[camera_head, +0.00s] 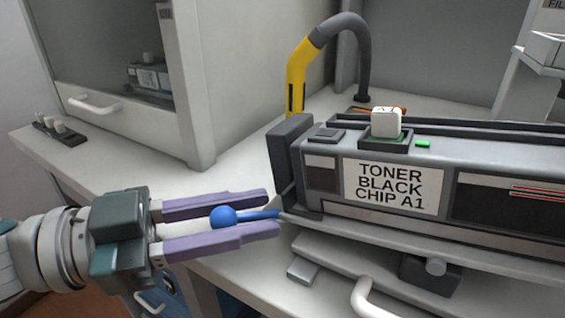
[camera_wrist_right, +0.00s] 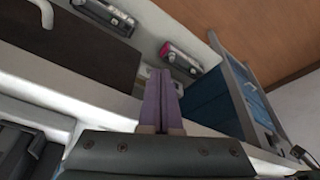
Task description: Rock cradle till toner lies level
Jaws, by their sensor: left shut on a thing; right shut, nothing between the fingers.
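A toner cartridge (camera_head: 480,200) labelled "TONER BLACK CHIP A1" lies in a grey cradle (camera_head: 420,258) on the bench in the head view. A blue lever with a ball knob (camera_head: 223,216) sticks out to the left from the cartridge end. My left gripper (camera_head: 272,213) comes in from the left, its purple fingers on both sides of the lever and shut on it. My right gripper (camera_wrist_right: 160,75) shows in the right wrist view, purple fingers together and empty, away from the cartridge.
A yellow and grey curved hose (camera_head: 300,75) stands behind the cartridge. A white chip (camera_head: 386,122) sits on top, beside a small green light. A cabinet (camera_head: 120,60) stands at the back left. Two more cartridge-like units (camera_wrist_right: 180,57) lie on a surface in the wrist view.

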